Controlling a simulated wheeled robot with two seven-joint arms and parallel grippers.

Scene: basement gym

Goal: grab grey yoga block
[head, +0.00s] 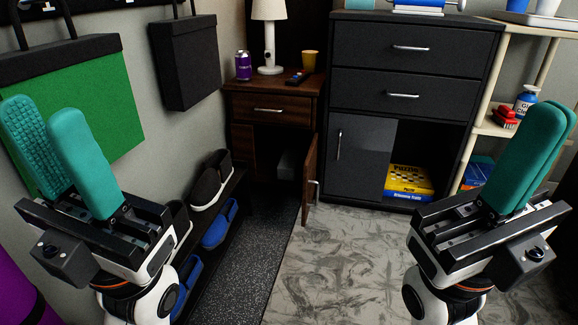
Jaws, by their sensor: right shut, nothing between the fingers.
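A small grey block-like thing (287,163) lies inside the open lower compartment of the dark wooden nightstand (270,91). It may be the grey yoga block; it is dim and partly hidden by the open door (310,168). My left gripper (48,115) is raised at the left, its teal fingers apart and nothing between them. My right gripper (557,115) is raised at the right, its teal fingers together and empty. Both grippers are well short of the nightstand.
A lamp (269,35), purple can (243,65) and yellow cup (309,61) stand on the nightstand. A shoe rack (240,178) runs along the left wall. A dark cabinet (411,75) holds a yellow puzzle box (409,180). The grey patterned floor (345,260) between my arms is clear.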

